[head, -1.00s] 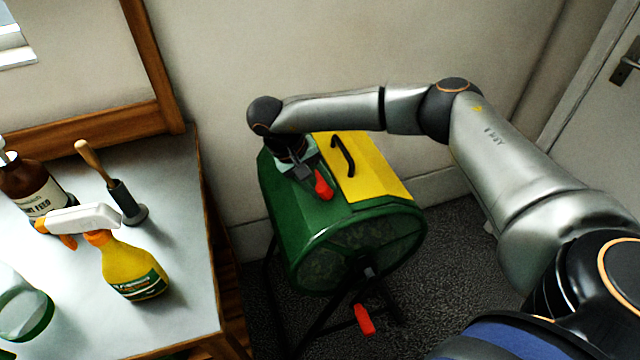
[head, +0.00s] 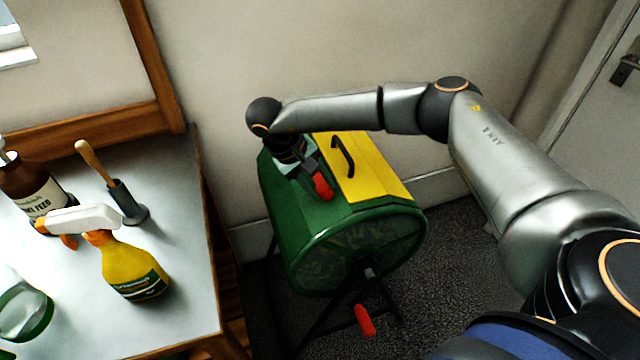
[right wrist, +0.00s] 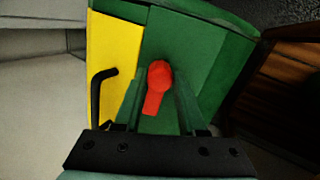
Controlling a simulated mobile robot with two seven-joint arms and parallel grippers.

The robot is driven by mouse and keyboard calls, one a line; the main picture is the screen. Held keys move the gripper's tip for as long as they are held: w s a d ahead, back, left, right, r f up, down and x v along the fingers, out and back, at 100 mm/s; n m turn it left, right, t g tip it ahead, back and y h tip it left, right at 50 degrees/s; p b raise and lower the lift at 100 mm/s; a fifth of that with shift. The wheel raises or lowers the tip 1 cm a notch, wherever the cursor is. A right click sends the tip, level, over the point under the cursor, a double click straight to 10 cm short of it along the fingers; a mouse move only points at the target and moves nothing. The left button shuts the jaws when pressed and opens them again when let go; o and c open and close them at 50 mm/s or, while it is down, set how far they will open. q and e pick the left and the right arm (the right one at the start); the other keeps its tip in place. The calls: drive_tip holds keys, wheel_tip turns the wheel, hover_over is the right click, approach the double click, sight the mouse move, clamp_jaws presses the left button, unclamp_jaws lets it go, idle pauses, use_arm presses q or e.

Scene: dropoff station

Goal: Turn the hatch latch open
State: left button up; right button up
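The red hatch latch (head: 322,187) sits on the green drum (head: 290,215), beside the yellow hatch (head: 370,175). In the right wrist view the latch (right wrist: 158,82) has a round hub, and its short handle points down toward the gripper. My right gripper (head: 308,172) is at the top of the drum, at the latch. In the right wrist view its two fingers (right wrist: 159,98) stand apart, one on each side of the latch, with small gaps showing. Whether a finger touches the latch is not clear. My left gripper is not in view.
A black handle (head: 343,155) stands up from the yellow hatch, close to the gripper. A red crank grip (head: 364,320) is low on the drum's front. The table (head: 185,265) at left holds a yellow spray bottle (head: 130,265), a brown bottle (head: 32,190) and a wooden-handled tool (head: 97,163).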

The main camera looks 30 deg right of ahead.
drive_tip(key=o, duration=0.4)
drive_tip(key=v, duration=1.2)
drive_tip(key=shift+a+r+b, duration=0.15)
drive_tip(key=shift+r+b, duration=0.1)
drive_tip(key=shift+b, duration=0.05)
